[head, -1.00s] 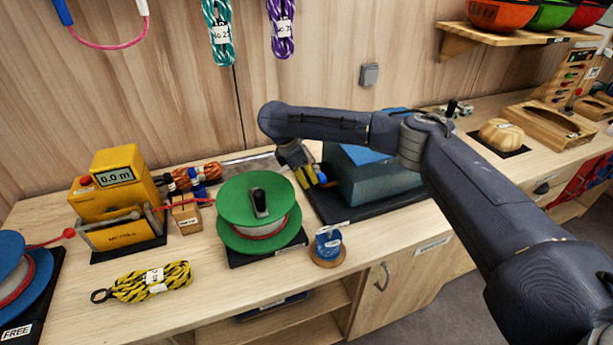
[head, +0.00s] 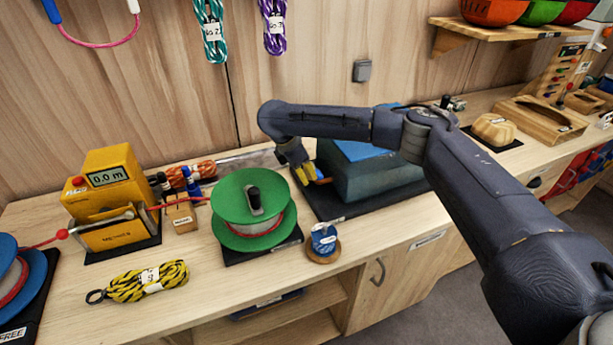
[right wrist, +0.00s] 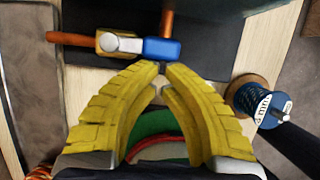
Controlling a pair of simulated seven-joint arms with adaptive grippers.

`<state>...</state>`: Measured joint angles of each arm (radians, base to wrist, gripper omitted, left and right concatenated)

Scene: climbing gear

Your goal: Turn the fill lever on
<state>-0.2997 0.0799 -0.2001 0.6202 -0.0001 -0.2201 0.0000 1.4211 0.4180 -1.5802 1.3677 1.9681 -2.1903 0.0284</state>
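The fill lever (right wrist: 162,49) shows in the right wrist view as a blue grip beside a round silver pivot, on an orange pipe (right wrist: 72,38). In the head view my right gripper (head: 305,174) is at the left side of the teal box (head: 375,176), by the orange pipe. In the right wrist view the yellow fingers of my right gripper (right wrist: 162,68) come together, tips nearly meeting, right at the edge of the blue grip. I cannot tell whether they touch it. The gripper looks shut with nothing clearly between the fingers. My left gripper is out of view.
A green spool (head: 248,233) stands left of the box, with a small blue spool (head: 324,239) in front. A yellow meter (head: 108,190) reading 0.0 m and a yellow-black rope (head: 146,282) are further left. A red line runs between meter and green spool. The front bench edge is near.

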